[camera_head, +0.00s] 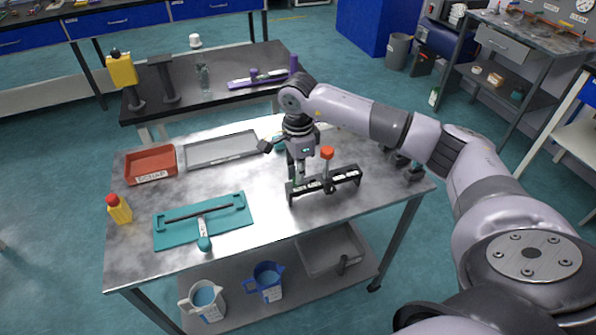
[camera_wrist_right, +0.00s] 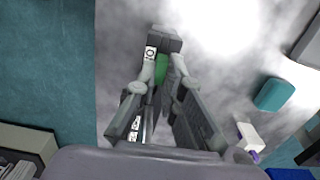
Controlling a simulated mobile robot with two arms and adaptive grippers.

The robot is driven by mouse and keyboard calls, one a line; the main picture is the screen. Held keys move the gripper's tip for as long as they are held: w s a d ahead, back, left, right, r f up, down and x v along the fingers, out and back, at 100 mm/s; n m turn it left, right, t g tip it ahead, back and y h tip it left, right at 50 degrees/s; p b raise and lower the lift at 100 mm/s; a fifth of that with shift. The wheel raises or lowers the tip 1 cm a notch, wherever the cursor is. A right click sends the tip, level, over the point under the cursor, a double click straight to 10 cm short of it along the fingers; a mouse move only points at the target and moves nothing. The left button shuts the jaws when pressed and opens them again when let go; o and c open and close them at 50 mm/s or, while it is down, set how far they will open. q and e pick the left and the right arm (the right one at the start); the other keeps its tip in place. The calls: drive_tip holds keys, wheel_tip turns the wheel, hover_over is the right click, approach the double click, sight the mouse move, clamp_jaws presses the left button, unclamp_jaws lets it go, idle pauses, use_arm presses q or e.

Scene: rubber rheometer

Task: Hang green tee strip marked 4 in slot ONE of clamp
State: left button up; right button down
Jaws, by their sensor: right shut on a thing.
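My right gripper (camera_head: 300,172) points down at the left part of the black clamp (camera_head: 345,178), which has a red knob (camera_head: 327,153) on top. In the right wrist view its fingers (camera_wrist_right: 162,72) are shut on a green strip (camera_wrist_right: 161,68), of which only a small part shows between them. Its marking cannot be read, and I cannot tell whether the strip is inside a slot. The clamp shows partly behind the fingers in the wrist view, with pale slot labels (camera_wrist_right: 134,130). My left gripper is not in view.
A red scrap tray (camera_head: 130,175) and a grey tray (camera_head: 178,160) stand at the table's back left. A teal board with a bar (camera_head: 170,235) lies at front left, near a yellow bottle (camera_head: 120,211). Dark objects (camera_head: 403,165) sit right of the clamp. The table between board and clamp is clear.

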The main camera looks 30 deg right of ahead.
drive_tip(key=shift+f, duration=0.25)
drive_tip(key=c, duration=1.6)
unclamp_jaws()
drive_tip(key=shift+r+p, duration=1.85)
drive_tip(key=shift+r, duration=1.25)
